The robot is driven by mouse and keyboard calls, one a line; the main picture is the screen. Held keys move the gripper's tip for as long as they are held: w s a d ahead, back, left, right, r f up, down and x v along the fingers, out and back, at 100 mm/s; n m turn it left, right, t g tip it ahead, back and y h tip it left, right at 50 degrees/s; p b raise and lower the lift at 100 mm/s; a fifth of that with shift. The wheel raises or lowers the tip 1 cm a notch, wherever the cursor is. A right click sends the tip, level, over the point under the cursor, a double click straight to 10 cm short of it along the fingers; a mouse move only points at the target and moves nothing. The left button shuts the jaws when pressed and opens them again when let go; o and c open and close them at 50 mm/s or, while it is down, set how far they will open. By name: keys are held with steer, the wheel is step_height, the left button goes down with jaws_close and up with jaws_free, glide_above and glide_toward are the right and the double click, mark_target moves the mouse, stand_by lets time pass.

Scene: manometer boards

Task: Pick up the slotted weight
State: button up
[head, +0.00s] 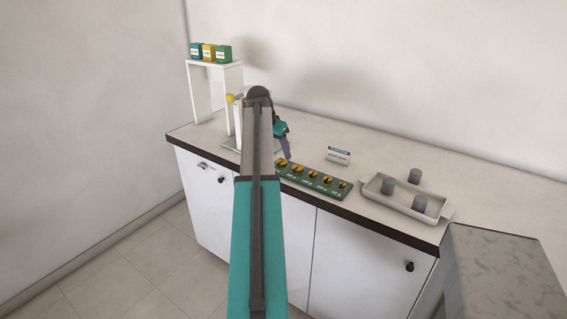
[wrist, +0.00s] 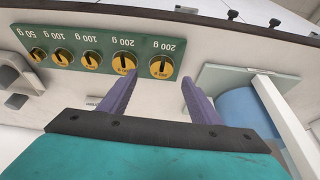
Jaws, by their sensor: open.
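A green board (head: 309,182) on the counter holds a row of round brass slotted weights with dark slots. In the wrist view the board (wrist: 93,37) carries upside-down labels: 200 g, 200 g, 100 g, 100 g, 50 g. One 200 g weight (wrist: 161,67) lies just beyond the gap between my fingertips; the other 200 g weight (wrist: 124,62) is left of it, near the left fingertip. My gripper (wrist: 158,82) is open with purple fingers and nothing between them. In the head view my gripper (head: 286,147) is partly hidden by my arm, close to the board's left end.
A pale tray (head: 440,213) with grey cylinders (head: 388,186) stands right of the board. A small sign (head: 338,156) stands behind. A blue cylinder (wrist: 243,107) and white upright (wrist: 281,112) stand right of my fingers in the wrist view. A shelf (head: 202,86) with boxes is at back left.

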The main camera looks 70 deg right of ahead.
mark_target(283, 162)
steer(key=shift+p+x, duration=0.6)
steer(key=shift+x, duration=1.9)
steer(key=c, duration=1.4)
steer(key=shift+o, duration=0.2)
steer(key=shift+r, duration=0.15)
steer(key=shift+r+b, duration=0.55)
steer(key=shift+r, duration=1.1)
steer(key=shift+s+a, duration=0.1)
steer(key=shift+a, duration=0.3)
steer(key=s+a+r+b, duration=0.1)
steer(key=s+a+b, duration=0.1)
steer(key=a, duration=1.3)
steer(key=shift+s+r, duration=0.2)
